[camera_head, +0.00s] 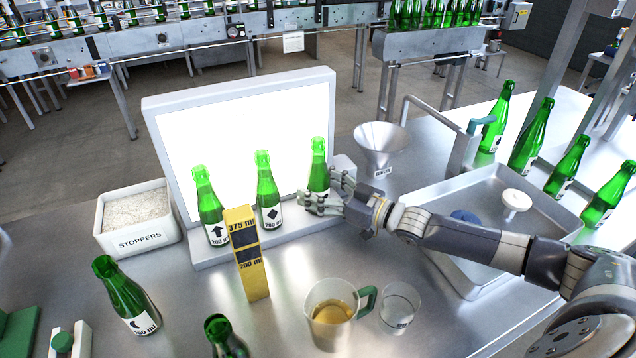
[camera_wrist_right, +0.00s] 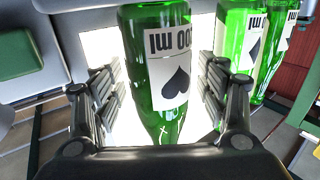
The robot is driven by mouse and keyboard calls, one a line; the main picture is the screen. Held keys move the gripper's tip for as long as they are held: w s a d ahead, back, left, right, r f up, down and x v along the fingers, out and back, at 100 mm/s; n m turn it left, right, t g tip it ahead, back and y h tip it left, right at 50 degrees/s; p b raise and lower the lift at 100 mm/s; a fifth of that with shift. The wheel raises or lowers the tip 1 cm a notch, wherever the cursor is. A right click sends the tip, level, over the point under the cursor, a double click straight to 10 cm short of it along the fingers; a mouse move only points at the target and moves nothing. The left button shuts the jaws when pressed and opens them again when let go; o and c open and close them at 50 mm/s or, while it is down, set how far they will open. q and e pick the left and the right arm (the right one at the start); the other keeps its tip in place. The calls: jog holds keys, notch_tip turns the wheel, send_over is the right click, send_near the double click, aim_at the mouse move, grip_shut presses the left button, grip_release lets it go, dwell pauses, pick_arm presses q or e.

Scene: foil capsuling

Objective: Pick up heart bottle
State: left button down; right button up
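The bottle at my right gripper (camera_head: 328,194) is green glass and stands upright at the right end of a row of 3 before the bright panel. In the head view this bottle (camera_head: 318,172) has its label mostly hidden by the fingers. In the right wrist view the bottle (camera_wrist_right: 152,55) appears upside down, its label showing a dark symbol like an inverted heart. My right gripper (camera_wrist_right: 160,100) is open, with its fingers on both sides of the bottle and bright gaps beside the glass. My left gripper is not in view.
A bottle with a diamond label (camera_head: 268,190) and one with an arrow label (camera_head: 210,208) stand to the left. A yellow gauge block (camera_head: 250,270), measuring jug (camera_head: 331,318), glass beaker (camera_head: 398,310) and funnel (camera_head: 382,145) are nearby. A metal tray (camera_head: 440,195) lies under my right arm.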

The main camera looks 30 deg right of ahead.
jog(key=c, duration=1.3)
jog(key=shift+o, duration=0.2)
jog(key=shift+r, duration=0.1)
jog(key=shift+r, duration=0.15)
